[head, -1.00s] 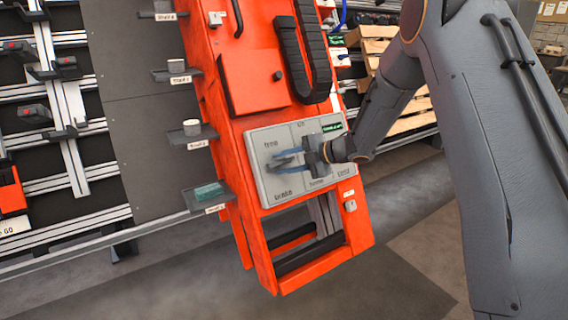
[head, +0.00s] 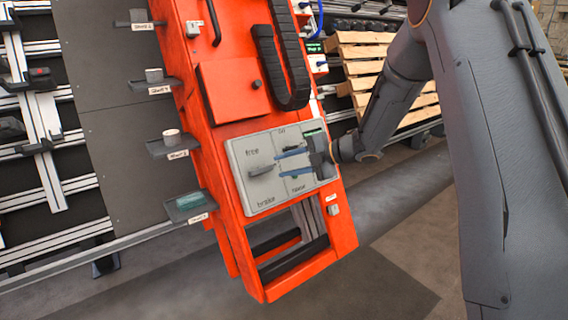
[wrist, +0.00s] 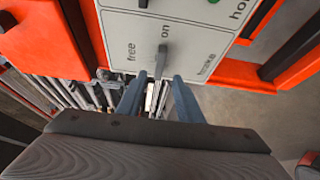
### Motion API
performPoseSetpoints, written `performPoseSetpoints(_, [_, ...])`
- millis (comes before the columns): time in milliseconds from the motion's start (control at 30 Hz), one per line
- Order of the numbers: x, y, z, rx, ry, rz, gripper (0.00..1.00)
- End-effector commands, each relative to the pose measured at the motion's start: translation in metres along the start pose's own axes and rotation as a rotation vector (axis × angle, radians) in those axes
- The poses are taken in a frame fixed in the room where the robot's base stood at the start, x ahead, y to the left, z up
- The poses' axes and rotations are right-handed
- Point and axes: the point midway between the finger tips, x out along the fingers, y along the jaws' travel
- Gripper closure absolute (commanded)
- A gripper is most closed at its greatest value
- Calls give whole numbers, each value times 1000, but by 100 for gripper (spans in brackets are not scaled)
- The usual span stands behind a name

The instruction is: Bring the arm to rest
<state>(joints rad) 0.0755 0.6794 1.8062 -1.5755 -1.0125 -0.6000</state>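The grey control panel (head: 240,190) is set on the orange gantry housing, with labels including "free" and "brake". A grey lever (head: 261,170) sticks out between "free" and "brake"; it also shows in the wrist view (wrist: 161,60). My gripper (head: 279,165) is in front of the panel, to the right of the lever in the head view. Its two blue-grey fingers are apart with nothing between them. In the wrist view my gripper (wrist: 155,84) is open, and the lever stands beyond the fingertips, apart from them. The gripper hides part of the panel's right side.
Small shelves (head: 185,205) stick out left of the orange housing (head: 225,95), carrying a teal block (head: 190,201) and small cups. Wooden pallets (head: 362,55) stand behind my arm. The floor at lower right (head: 390,280) is clear.

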Motion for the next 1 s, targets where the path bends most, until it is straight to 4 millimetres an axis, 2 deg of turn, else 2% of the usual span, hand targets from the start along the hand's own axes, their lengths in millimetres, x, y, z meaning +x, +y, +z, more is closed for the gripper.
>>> performPoseSetpoints(167, [-5,22,6,76,-131,10,67])
performPoseSetpoints(267, [-19,42,12,200,-302,25,67])
performPoseSetpoints(367, [-44,51,13,379,-493,41,67])
performPoseSetpoints(467, [-76,44,2,582,-668,51,67])
performPoseSetpoints(567, [-110,24,-23,802,-822,49,67])
performPoseSetpoints(667, [-143,-7,-62,1039,-957,30,67])
performPoseSetpoints(800, [-181,-58,-134,1362,-1102,-32,67])
performPoseSetpoints(900, [-197,-87,-181,1540,-1166,-87,67])
performPoseSetpoints(1000, [-208,-108,-220,1671,-1206,-140,67])
